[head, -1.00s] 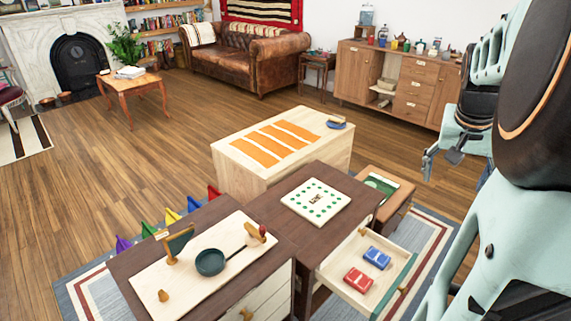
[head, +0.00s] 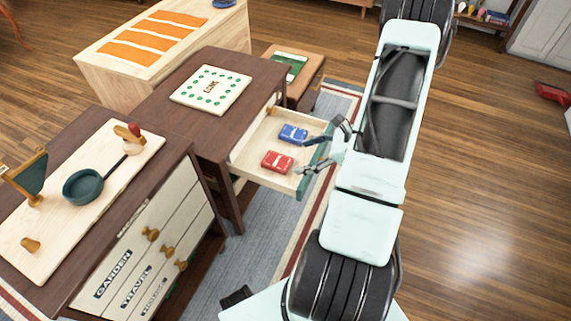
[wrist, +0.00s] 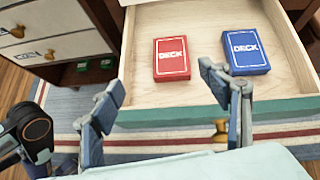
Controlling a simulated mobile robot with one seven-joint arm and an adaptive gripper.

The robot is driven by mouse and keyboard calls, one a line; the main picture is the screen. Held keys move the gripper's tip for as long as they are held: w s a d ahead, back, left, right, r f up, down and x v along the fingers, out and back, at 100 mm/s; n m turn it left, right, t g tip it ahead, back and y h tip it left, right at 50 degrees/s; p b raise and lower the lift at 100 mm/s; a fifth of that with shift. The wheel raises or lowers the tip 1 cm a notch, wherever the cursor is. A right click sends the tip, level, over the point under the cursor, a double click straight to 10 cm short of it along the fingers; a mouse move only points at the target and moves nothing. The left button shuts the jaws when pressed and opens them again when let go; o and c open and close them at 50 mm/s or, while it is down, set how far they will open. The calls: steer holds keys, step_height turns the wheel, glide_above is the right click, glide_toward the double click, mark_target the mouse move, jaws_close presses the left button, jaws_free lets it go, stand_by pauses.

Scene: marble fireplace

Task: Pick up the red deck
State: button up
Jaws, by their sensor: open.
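The red deck (head: 277,161) lies flat in an open wooden drawer (head: 247,166). In the wrist view the red deck (wrist: 172,59) shows its white DECK label, left of the blue deck (wrist: 246,51). The blue deck also shows in the head view (head: 293,133), behind the red one. My gripper (head: 322,150) is open and empty at the drawer's green front edge. In the wrist view its two fingers (wrist: 165,92) are spread wide on the near side of the decks, apart from the red deck.
A white game board (head: 211,89) lies on the dark brown table above the drawer. A cabinet with labelled drawers (head: 150,255) stands left, bearing a green pan (head: 84,186). A stool (head: 296,68) stands behind the drawer. Open floor (head: 490,200) lies right.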

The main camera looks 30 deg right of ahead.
mark_target(279, 161)
steer(key=shift+w+d+f+m+t, duration=0.2)
steer(key=shift+d+f+m+t, duration=0.1)
steer(key=shift+f+m, duration=0.25)
steer(key=shift+w+d+f+m+t, duration=0.2)
steer(key=shift+f+m+t, duration=0.1)
steer(key=shift+f+m, duration=0.25)
steer(key=b+x, duration=0.3)
steer(key=x, duration=0.7)
steer(key=shift+w+a+f, duration=0.15)
steer(key=shift+a+f, duration=0.1)
steer(key=shift+r, duration=0.1)
steer(key=c, duration=1.3)
steer(key=shift+c, duration=0.2)
steer(key=shift+r, duration=0.1)
